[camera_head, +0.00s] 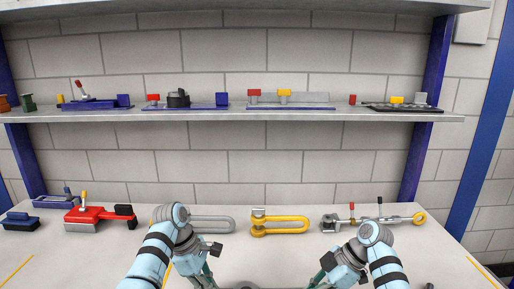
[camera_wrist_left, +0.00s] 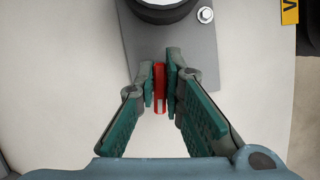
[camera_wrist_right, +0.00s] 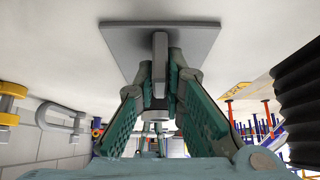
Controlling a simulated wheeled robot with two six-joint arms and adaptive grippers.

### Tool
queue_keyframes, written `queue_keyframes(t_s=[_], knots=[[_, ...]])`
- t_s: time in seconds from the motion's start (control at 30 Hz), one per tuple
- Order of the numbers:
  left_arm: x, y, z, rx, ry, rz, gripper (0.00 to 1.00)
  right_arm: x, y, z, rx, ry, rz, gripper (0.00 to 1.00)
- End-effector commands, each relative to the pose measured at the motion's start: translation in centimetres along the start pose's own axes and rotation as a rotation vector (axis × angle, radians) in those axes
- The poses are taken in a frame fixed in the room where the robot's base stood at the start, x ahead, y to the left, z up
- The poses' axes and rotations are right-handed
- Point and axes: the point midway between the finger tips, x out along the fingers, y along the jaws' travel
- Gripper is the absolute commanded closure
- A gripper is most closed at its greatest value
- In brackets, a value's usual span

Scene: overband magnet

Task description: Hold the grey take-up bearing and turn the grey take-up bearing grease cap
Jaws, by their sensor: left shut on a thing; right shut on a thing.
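My left gripper (camera_wrist_left: 164,88) is shut on a narrow red piece (camera_wrist_left: 160,105) at the near edge of a grey plate (camera_wrist_left: 190,68). On that plate are a dark round collar with a pale top (camera_wrist_left: 165,8) and a bolt (camera_wrist_left: 205,14). My right gripper (camera_wrist_right: 160,100) is shut on a grey upright bar (camera_wrist_right: 160,60) in front of a grey square plate (camera_wrist_right: 125,38). I cannot tell which of these parts is the take-up bearing and which its grease cap. In the head view, both grippers reach down to the table's front edge and their fingertips are mostly hidden.
Along the back of the table lie a red tool (camera_head: 95,215), a grey shackle (camera_head: 213,224), a yellow shackle (camera_head: 285,227) and a rod with a yellow eye (camera_head: 385,220). A dark blue block (camera_head: 20,222) sits far left. Shelves (camera_head: 230,116) with several fixtures stand behind.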

Motion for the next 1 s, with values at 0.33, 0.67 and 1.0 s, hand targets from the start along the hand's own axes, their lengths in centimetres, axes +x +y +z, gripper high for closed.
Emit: queue_keyframes(t_s=[0.33, 0.67, 1.0], knots=[[-0.06, 0.03, 0.01, 0.0, 0.0, 0.001, 1.0, 0.0, 0.0, 0.01, 0.0, 0.0, 0.0, 1.0], [-0.06, 0.14, 0.0, -0.149, 0.0, 0.056, 1.0, 0.01, -0.01, 0.02, 0.0, 0.0, 0.0, 1.0], [-0.04, 0.13, 0.0, -0.151, 0.0, 0.056, 0.67, 0.0, -0.01, 0.01, 0.0, 0.0, 0.0, 1.0]])
